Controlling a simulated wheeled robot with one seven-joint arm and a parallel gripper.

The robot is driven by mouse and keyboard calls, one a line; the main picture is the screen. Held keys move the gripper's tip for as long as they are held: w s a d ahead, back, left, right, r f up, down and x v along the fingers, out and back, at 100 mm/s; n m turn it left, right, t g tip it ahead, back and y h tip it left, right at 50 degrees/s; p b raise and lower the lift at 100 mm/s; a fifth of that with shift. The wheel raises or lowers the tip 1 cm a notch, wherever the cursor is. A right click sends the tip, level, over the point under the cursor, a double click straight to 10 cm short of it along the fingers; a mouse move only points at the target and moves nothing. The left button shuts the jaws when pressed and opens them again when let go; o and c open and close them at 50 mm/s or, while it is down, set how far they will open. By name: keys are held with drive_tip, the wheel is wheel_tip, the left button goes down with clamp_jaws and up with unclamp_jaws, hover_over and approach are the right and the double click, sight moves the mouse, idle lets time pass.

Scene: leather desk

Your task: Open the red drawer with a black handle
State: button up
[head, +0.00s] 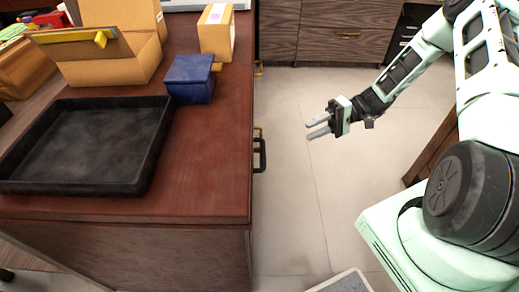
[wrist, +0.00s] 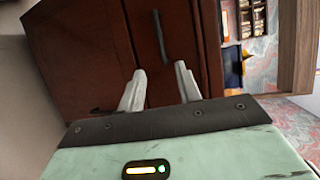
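In the head view the black handle (head: 260,150) sticks out from the right side of the reddish-brown desk (head: 215,185); the drawer's own face is hidden there. My gripper (head: 317,126) is in the air to the right of the handle, apart from it, with its fingers pointing toward the desk. The fingers are spread with nothing between them. In the wrist view the dark handle (wrist: 161,38) lies across the red drawer front (wrist: 180,45), beyond the gap between my fingertips (wrist: 161,78). I cannot see any gap showing the drawer pulled out.
On the desk top are a black tray (head: 85,188), a blue box (head: 190,80), a small carton (head: 217,32) and an open cardboard box (head: 110,68). A wooden cabinet (head: 325,32) stands at the back. The tiled floor (head: 300,190) beside the desk is mostly clear.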

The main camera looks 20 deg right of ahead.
sight(263, 151)
drive_tip(key=a+f, duration=0.1)
drive_tip(key=a, duration=0.4)
drive_tip(key=a+f, duration=0.1)
drive_tip(key=a, duration=0.4)
drive_tip(key=a+f, duration=0.1)
drive_tip(key=a, duration=0.5)
drive_tip(key=shift+s+a+b, duration=0.1)
drive_tip(key=shift+s+b, duration=0.05)
drive_tip(key=shift+b, duration=0.15)
clamp_jaws()
